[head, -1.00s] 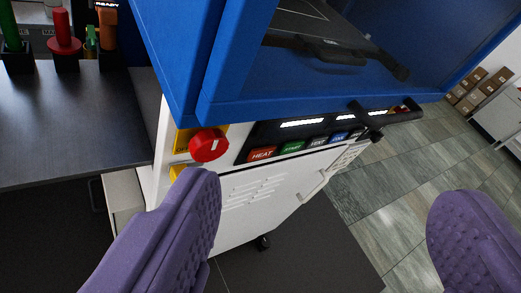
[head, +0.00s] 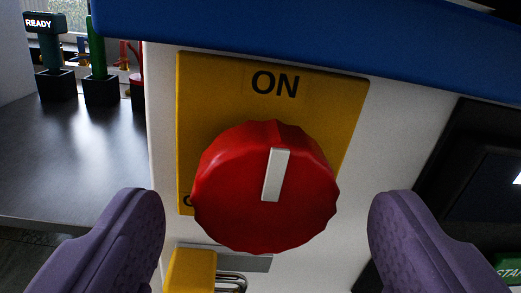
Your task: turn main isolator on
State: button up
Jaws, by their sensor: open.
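The main isolator is a large red, ridged rotary knob (head: 235,195) on a yellow plate (head: 215,90) in the middle of the head view. The plate reads ON at the top; a letter at its lower left is mostly hidden by the knob. The white bar on the knob is nearly upright, its upper end toward the word ON. My gripper (head: 267,205) is open, its two purple padded fingers to the left and right of the knob. Gaps show between both fingertips and the knob; I see no contact.
A yellow padlock-like block (head: 193,271) with a metal shackle sits just below the plate. A blue housing edge (head: 320,45) overhangs above. A dark panel with a green button (head: 508,268) is at right. A dark bench (head: 75,150) with several stands is at left.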

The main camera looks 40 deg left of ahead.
jog(key=shift+x, duration=1.05)
jog(key=shift+s, duration=0.1)
jog(key=c, duration=1)
jog(key=shift+c, duration=0.2)
jog(key=shift+r, duration=0.15)
jog(key=m+p, duration=0.2)
jog(key=p, duration=0.2)
jog(key=shift+r+m, duration=0.15)
jog(key=shift+m, duration=0.25)
jog(key=m+p, duration=0.5)
jog(key=p, duration=0.1)
jog(key=shift+d+g, duration=0.1)
jog(key=shift+g, duration=0.2)
jog(key=m+p, duration=0.3)
jog(key=m, duration=0.1)
jog(key=shift+m+p, duration=0.3)
jog(key=shift+p, duration=0.1)
jog(key=m+p, duration=0.1)
jog(key=m, duration=0.1)
jog(key=m+p, duration=0.1)
jog(key=m, duration=0.1)
jog(key=shift+f+m+g, duration=0.25)
jog(key=shift+m+g, duration=0.05)
jog(key=shift+g, duration=0.1)
jog(key=shift+p, duration=0.3)
